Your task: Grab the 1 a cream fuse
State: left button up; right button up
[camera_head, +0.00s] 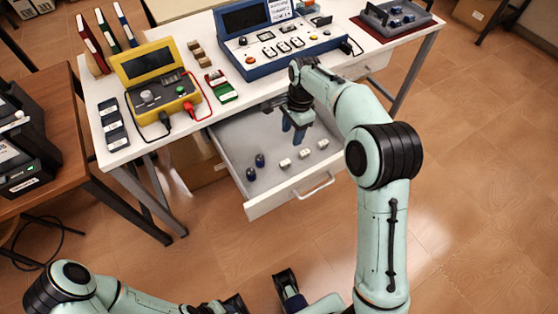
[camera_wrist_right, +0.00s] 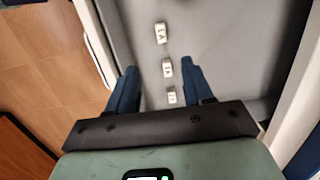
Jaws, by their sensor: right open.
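Three small cream fuses lie in a row in the open grey drawer (camera_head: 232,150): one at left (camera_head: 285,163), one in the middle (camera_head: 304,153), one at right (camera_head: 323,143). In the right wrist view they form a line, far (camera_wrist_right: 161,33), middle (camera_wrist_right: 167,68) and near (camera_wrist_right: 172,96), with dark marks like "1 A". My right gripper (camera_head: 293,133) points down above the drawer. Its blue fingers are apart and empty, either side of the fuse line in the wrist view (camera_wrist_right: 159,67).
Two dark blue fuses (camera_head: 255,166) lie at the drawer's left. The drawer's front wall and handle (camera_head: 314,187) face me. The white table (camera_head: 105,90) above holds a yellow meter (camera_head: 155,85) and a blue console (camera_head: 283,35). A brown table (camera_head: 60,130) stands at left.

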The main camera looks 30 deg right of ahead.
aim_at(285, 162)
jog(key=f+b, duration=0.1)
jog(key=f, duration=0.4)
jog(key=a+f+b, duration=0.1)
jog(key=f, duration=0.4)
jog(key=f+b, duration=0.1)
jog(key=f, duration=0.4)
jog(key=shift+a, duration=0.35)
pick_arm(q)
jog(key=f, duration=0.1)
jog(key=w+f, duration=0.1)
jog(key=f, duration=0.1)
jog(key=shift+w+f+t, duration=0.2)
jog(key=shift+t, duration=0.1)
pick_arm(e)
grip_shut()
